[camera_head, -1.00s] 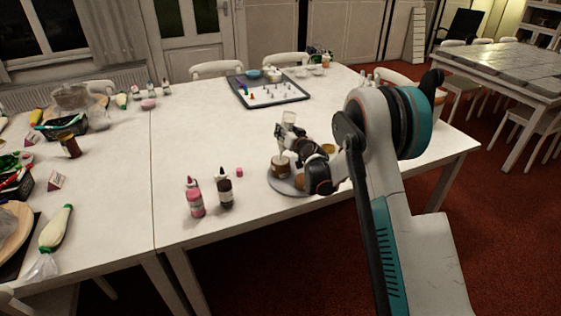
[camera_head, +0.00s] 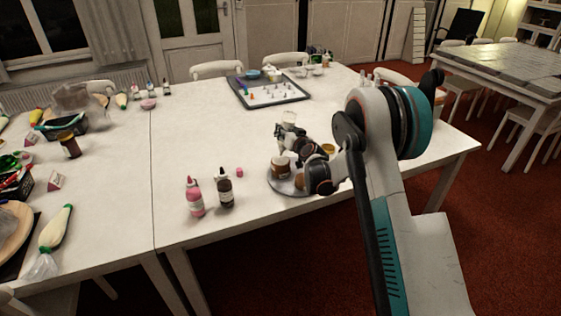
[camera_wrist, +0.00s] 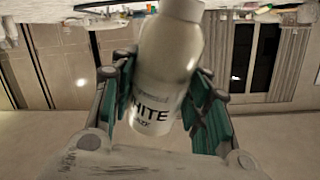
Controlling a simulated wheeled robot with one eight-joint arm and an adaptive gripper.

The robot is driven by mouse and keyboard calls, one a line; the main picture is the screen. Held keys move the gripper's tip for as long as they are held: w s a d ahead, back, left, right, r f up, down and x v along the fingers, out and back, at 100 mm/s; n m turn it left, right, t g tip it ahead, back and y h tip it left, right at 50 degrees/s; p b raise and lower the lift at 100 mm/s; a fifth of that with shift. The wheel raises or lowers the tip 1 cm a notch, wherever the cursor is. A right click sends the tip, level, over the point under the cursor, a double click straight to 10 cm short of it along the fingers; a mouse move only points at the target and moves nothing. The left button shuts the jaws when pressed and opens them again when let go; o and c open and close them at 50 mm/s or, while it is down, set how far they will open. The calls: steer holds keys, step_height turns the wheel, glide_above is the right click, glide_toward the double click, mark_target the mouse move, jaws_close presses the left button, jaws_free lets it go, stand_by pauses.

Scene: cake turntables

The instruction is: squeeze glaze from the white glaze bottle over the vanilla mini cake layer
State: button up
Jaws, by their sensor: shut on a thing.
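My gripper (camera_wrist: 165,88) is shut on the white glaze bottle (camera_wrist: 165,75), whose label shows "WHITE" in the wrist view. The bottle is upside down, and its pale base (camera_head: 289,117) shows above my gripper in the head view. Its nozzle is hidden by my gripper. A grey turntable (camera_head: 274,185) stands below at the table's front edge. A small brown-sided cake layer with a pale top (camera_head: 281,169) sits on it, just below and left of my gripper. A second cake (camera_head: 300,181) is partly hidden by my wrist. I cannot tell which is vanilla.
A pink bottle (camera_head: 195,197) and a dark brown bottle (camera_head: 224,188) stand left of the turntable, near a small pink piece (camera_head: 239,172). A yellowish round thing (camera_head: 328,149) lies behind my wrist. A dark tray (camera_head: 270,97) lies farther back.

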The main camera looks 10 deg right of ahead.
mark_target(286, 115)
steer(key=shift+r+p, duration=1.5)
steer(key=shift+r, duration=2.1)
